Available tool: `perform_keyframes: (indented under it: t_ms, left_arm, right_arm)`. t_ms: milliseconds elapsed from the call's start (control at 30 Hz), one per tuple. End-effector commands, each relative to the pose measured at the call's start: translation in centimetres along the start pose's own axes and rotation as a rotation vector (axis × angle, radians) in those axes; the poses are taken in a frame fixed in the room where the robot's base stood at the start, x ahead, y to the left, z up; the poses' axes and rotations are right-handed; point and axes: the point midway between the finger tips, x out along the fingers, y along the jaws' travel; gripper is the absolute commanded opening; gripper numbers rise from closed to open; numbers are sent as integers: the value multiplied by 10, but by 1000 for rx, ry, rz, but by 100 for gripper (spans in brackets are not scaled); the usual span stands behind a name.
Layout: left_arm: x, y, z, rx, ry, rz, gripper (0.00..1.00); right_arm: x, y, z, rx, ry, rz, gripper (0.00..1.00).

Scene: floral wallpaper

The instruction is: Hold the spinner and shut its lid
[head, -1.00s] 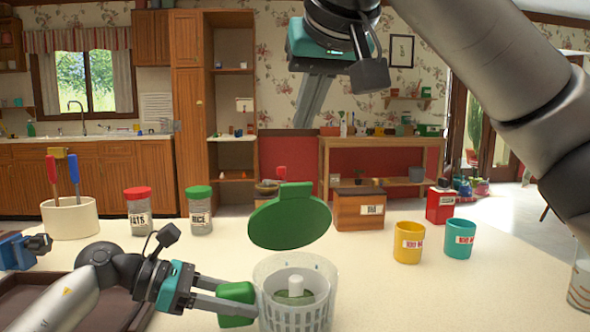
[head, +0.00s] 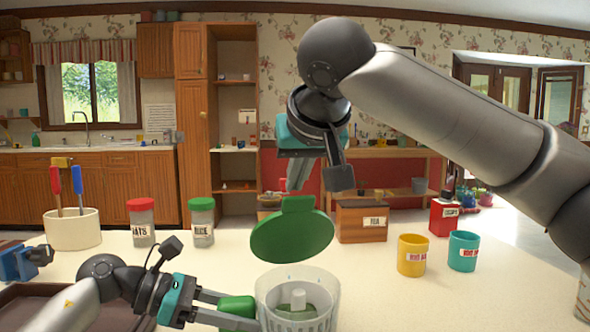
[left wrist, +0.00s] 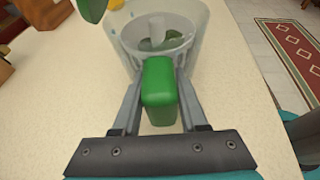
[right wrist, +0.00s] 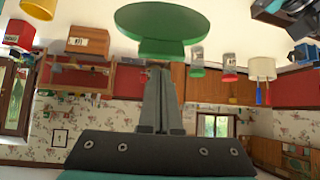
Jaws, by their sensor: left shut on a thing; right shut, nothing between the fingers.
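The spinner (head: 270,293) is a clear bowl with a white basket and a green side handle, standing on the counter. Its green lid (head: 291,236) stands open above the bowl, tilted up at the back. Some green leaf shows in the basket, also in the left wrist view. My left gripper (head: 238,308) is shut on the green handle (left wrist: 159,88) at the bowl's left side. My right gripper (head: 297,185) is shut and empty, fingers pointing down, just behind the raised lid's top tab. In the right wrist view the lid (right wrist: 163,25) lies just beyond the closed fingertips.
A yellow mug (head: 412,257) and a teal mug (head: 463,252) stand to the right. A wooden tea box (head: 361,224) and a red tin (head: 443,218) stand behind. Two jars (head: 201,222) and a utensil crock (head: 72,232) are at left.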

Motion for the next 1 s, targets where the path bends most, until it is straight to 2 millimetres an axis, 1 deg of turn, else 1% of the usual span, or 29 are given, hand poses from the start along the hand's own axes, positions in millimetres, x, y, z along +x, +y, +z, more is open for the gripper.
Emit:
perform_keyframes:
  t_ms: [200, 767, 1000]
  left_arm:
    - [0, 0, -1, 0, 2, -1, 0]
    - [0, 0, -1, 0, 1, -2, 0]
    - [0, 0, -1, 0, 1, -2, 0]
  right_arm:
    - [-4, 0, 10, 1, -1, 1, 0]
    - [-4, 1, 14, -1, 10, 2, 0]
    - [-7, 1, 26, -4, 74, 4, 0]
